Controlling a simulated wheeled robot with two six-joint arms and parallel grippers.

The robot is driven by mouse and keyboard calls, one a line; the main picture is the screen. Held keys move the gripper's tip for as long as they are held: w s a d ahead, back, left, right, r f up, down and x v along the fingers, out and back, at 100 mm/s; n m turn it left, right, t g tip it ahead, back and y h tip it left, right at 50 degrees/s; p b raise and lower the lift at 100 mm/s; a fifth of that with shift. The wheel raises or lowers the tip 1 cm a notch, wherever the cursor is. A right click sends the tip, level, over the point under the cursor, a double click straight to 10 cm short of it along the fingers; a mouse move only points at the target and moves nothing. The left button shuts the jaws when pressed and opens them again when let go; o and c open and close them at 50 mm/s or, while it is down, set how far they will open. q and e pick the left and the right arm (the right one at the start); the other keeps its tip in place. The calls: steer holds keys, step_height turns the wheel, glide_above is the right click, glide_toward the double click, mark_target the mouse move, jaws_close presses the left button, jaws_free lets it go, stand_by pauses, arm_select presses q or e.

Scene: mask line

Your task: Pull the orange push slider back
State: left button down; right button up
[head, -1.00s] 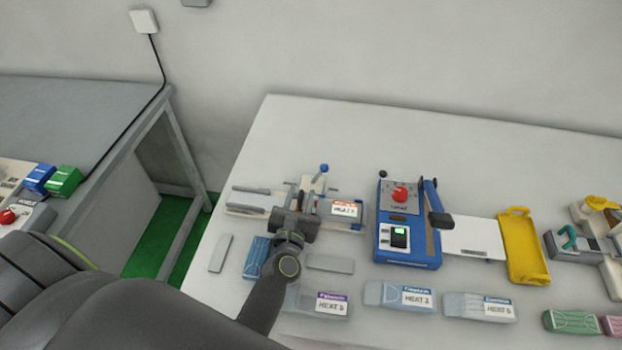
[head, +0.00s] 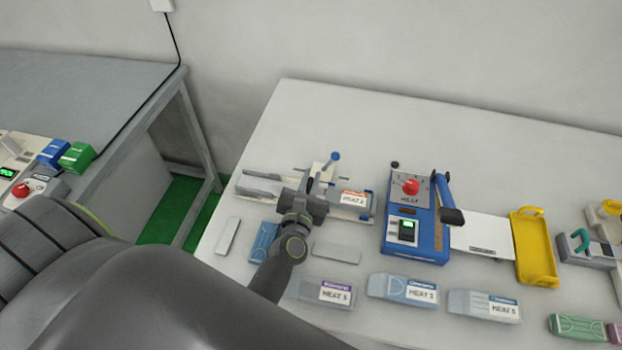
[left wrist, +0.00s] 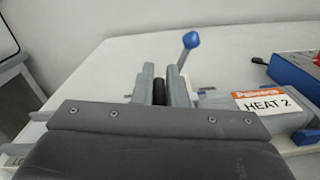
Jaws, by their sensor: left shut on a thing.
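My left gripper (head: 306,190) is over the left fixture (head: 254,190) on the pale table. The left wrist view shows its two grey fingers (left wrist: 161,84) shut around a dark upright cylinder (left wrist: 159,92). No orange part shows on this piece, so I cannot tell if it is the orange push slider. A pouch labelled HEAT 2 with an orange strip (left wrist: 262,101) lies on the fixture just right of the fingers. A blue-knobbed lever (left wrist: 190,41) stands behind the fingers. The gripper body hides the middle of the fixture. My right gripper is not in view.
A blue sealing machine (head: 413,240) with a red knob stands right of the fixture, then a yellow tray (head: 535,265). Several labelled pouches (head: 403,288) lie along the front. Grey flat strips (head: 336,252) lie near my gripper. A second table (head: 75,85) is at left.

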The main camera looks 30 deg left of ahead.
arm_select(q)
steer(key=s+a, duration=0.1)
steer(key=a, duration=0.3)
steer(key=s+a, duration=0.1)
steer(key=a, duration=0.4)
steer(key=s+a+b, duration=0.1)
steer(key=a, duration=0.4)
steer(key=shift+s+a, duration=0.25)
steer(key=shift+s, duration=0.1)
steer(key=shift+s+a, duration=0.1)
steer(key=shift+a, duration=0.4)
steer(key=shift+r, duration=0.1)
steer(key=c, duration=1.8)
jaws_free()
steer(key=shift+o, duration=1.2)
steer(key=shift+a, duration=0.15)
steer(key=shift+o, duration=0.5)
steer(key=shift+a, duration=0.15)
